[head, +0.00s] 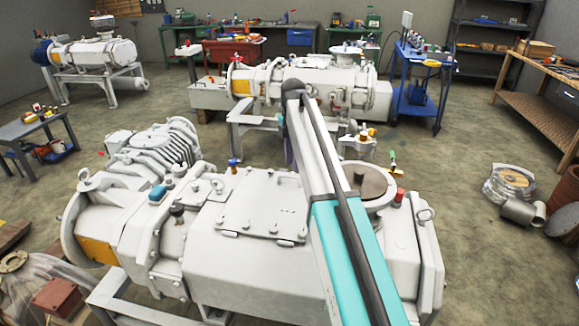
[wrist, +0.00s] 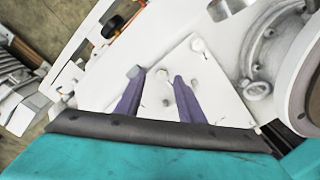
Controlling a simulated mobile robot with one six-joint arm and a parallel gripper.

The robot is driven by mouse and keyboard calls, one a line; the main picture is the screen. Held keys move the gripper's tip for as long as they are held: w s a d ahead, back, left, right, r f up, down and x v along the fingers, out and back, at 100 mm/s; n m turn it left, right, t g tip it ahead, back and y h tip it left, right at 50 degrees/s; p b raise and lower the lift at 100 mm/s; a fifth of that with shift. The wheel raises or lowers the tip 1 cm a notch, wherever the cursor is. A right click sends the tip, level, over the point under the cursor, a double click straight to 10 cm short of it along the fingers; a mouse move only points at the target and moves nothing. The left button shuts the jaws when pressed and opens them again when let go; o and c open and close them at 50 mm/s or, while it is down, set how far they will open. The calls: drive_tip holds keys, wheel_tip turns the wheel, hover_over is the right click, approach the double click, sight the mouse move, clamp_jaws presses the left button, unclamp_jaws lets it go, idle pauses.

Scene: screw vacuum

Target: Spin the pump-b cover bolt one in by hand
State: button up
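A white cover plate (head: 262,208) with bolts near its edges lies on top of the nearest large white pump (head: 330,240). A white plate (wrist: 205,85) fills the middle of the wrist view, with a bolt (wrist: 198,45) at its upper corner and small bolts or holes lower down. A grey block-like bolt head (wrist: 133,72) shows by the left fingertip. My gripper (wrist: 158,77) has two purple fingers standing apart over the plate, with a small bolt-like bit between them and nothing visibly held. In the head view my arm mostly hides the gripper. No label marks pump-b.
A round flange (head: 368,185) stands right of the plate, with coloured valve fittings nearby. Another white pump (head: 310,80) stands behind. A blue cart (head: 415,85) and workbench (head: 545,85) are at the right. Open floor (head: 460,200) lies right of the near pump.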

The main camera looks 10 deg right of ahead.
sight(293, 174)
drive_tip(key=shift+f, duration=1.3)
clamp_jaws()
drive_tip(key=shift+a, duration=0.2)
drive_tip(key=shift+d+r, duration=0.1)
